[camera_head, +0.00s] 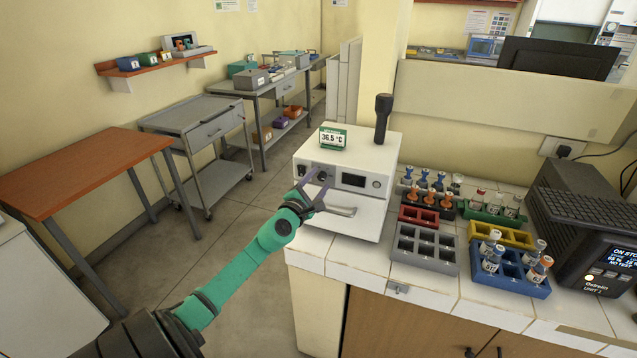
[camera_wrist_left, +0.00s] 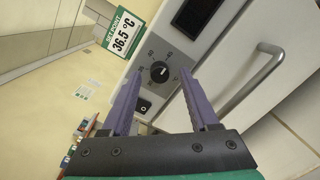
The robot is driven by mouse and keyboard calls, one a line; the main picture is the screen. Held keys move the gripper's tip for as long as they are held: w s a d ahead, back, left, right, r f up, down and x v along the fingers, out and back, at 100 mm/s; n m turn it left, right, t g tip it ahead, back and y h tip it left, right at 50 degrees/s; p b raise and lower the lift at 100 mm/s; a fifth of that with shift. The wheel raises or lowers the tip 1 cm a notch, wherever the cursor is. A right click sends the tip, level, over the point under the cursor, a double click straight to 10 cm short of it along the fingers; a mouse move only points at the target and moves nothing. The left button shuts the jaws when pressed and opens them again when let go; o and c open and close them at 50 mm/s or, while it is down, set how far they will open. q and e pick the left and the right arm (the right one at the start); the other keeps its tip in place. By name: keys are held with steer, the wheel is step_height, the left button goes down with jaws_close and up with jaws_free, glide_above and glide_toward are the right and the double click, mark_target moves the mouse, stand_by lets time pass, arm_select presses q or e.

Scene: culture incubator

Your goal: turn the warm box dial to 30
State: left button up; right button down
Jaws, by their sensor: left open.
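The warm box (camera_head: 345,176) is a white cabinet on the tiled counter, with a dark display and a silver door handle. Its black round dial (camera_wrist_left: 159,72) shows in the left wrist view with a pale pointer mark and small numbers around it; the exact setting is too small to read surely. In the head view the dial (camera_head: 323,175) is partly behind my fingers. My left gripper (camera_head: 316,182) is open in front of the dial. Its purple fingers lie either side of the dial in the left wrist view (camera_wrist_left: 160,78), with no clear contact. My right gripper is out of view.
A green-edged card (camera_wrist_left: 122,36) reads set point 36.5 °C on the box top, near a dark upright tool (camera_head: 383,118). A black rocker switch (camera_wrist_left: 143,104) sits beside the dial. The door handle (camera_head: 340,211) juts out below. Tube racks (camera_head: 425,247) stand right of the box.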

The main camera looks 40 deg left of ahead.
arm_select(q)
steer(key=shift+w, duration=0.4)
steer(key=shift+s+a, duration=0.1)
steer(key=shift+c, duration=0.7)
jaws_close()
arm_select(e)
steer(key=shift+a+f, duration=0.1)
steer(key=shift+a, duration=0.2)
